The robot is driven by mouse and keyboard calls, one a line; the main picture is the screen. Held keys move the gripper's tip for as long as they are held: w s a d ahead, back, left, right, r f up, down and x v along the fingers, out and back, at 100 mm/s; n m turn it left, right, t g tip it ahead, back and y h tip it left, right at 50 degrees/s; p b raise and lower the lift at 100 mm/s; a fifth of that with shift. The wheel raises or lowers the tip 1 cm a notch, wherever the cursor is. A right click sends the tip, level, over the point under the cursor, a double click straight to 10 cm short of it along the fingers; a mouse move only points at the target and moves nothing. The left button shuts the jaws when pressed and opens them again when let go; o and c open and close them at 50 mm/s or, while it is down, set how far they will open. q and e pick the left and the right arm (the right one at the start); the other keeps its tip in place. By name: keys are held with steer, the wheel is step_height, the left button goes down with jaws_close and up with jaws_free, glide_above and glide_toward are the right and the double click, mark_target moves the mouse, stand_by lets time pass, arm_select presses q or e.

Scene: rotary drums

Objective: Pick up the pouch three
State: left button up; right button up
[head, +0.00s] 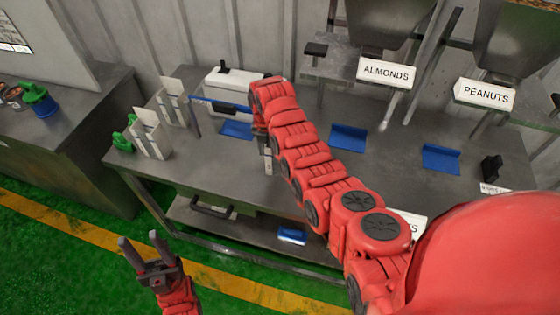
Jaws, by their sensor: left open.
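White upright packets that look like pouches stand at the left end of the metal table, one nearer the front (151,138) and one behind it (172,104). I cannot tell which one is pouch three. My left gripper (140,240) is open and empty, low in front of the table over the green floor. It is apart from the packets. My right arm reaches across the table from the right. Its gripper (267,158) points down near the table's front edge, right of the packets. Its fingers are small and partly hidden by the arm, so its opening is unclear.
Blue trays (348,137) (441,158) lie on the table below the ALMONDS (386,71) and PEANUTS (485,94) dispensers. A white machine (234,85) stands at the back. Green objects (123,141) sit at the table's left edge. A lower shelf holds a blue item (292,236).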

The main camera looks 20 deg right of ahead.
steer(key=shift+w+f, duration=0.15)
steer(key=shift+f, duration=0.7)
jaws_close()
stand_by(0.8)
